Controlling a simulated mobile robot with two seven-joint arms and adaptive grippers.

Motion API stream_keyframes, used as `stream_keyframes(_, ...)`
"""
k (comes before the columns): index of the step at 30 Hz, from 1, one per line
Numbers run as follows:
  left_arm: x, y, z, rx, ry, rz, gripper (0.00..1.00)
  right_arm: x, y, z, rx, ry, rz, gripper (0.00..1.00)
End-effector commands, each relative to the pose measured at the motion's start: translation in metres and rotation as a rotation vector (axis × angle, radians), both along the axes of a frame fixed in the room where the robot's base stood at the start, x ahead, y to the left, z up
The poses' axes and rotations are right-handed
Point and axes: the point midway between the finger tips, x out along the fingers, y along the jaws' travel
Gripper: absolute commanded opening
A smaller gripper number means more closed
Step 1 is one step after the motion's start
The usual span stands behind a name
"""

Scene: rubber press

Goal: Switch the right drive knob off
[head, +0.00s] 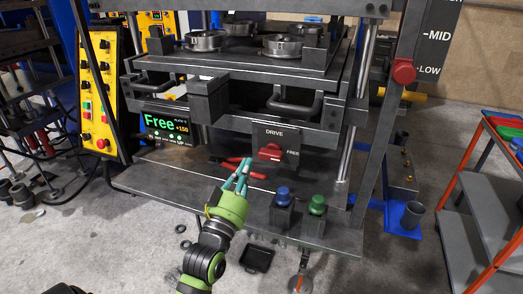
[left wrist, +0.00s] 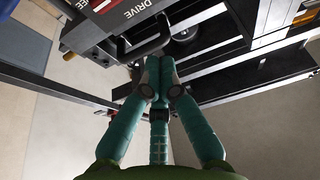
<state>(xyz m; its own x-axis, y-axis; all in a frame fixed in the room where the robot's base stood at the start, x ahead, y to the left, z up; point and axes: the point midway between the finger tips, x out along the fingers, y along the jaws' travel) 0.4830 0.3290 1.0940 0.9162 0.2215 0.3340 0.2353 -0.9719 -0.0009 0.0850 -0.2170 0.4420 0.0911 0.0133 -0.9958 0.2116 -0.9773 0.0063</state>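The red drive knob (head: 270,152) sits on a dark panel (head: 286,138) marked DRIVE, with FREE at its right, on the front of the press. Its lever looks roughly level, but its exact setting is hard to tell. A red part of the knob (left wrist: 102,4) shows at the top edge of the left wrist view. My left gripper (head: 243,168) is just left of and below the knob, apart from it. Its teal fingers (left wrist: 155,75) come together at the tips with nothing seen between them. My right gripper is in neither view.
A blue button (head: 283,195) and a green button (head: 317,205) stand on posts at the shelf's right front. Red-handled pliers (head: 230,170) lie behind my gripper. A dark bar handle (head: 294,105) sticks out above the panel. A green-lit display (head: 167,125) is at left.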

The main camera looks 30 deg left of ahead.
Motion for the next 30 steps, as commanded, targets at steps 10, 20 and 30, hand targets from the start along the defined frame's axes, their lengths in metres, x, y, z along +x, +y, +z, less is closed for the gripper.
stream_keyframes(10,0.010,0.002,0.005,0.000,0.002,-0.001,0.00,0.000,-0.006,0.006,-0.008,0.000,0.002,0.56)
stream_keyframes(20,0.071,0.016,0.029,0.000,0.002,-0.002,0.00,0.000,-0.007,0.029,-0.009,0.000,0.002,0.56)
stream_keyframes(30,0.093,0.022,0.001,0.000,0.008,-0.002,0.00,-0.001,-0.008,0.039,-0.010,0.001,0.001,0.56)
